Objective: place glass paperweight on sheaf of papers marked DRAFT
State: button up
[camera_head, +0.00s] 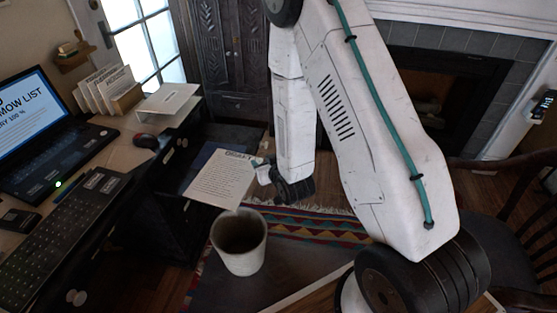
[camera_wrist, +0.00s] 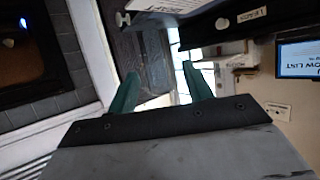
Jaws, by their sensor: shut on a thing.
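The sheaf of papers (camera_head: 222,179) headed DRAFT lies on a dark surface beside the desk, in the middle of the head view. My gripper (camera_head: 262,171) is just right of the sheaf's right edge, small and partly hidden by my dark wrist. In the wrist view, the two teal fingers of my gripper (camera_wrist: 161,90) stand apart with a gap between them. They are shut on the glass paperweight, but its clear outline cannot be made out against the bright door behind. I cannot tell its height over the papers.
A laptop (camera_head: 33,125), a mouse (camera_head: 146,141) and a keyboard (camera_head: 62,235) are on the desk at left. A bin (camera_head: 239,258) stands below the sheaf. A dark chair (camera_head: 500,225) is at right, before the fireplace. A patterned rug (camera_head: 325,228) covers the floor.

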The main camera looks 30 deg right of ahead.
aim_at(225, 176)
jog(key=z, duration=0.5)
jog(key=k, duration=1.55)
jog(key=u, duration=0.45)
jog(key=i, duration=1.65)
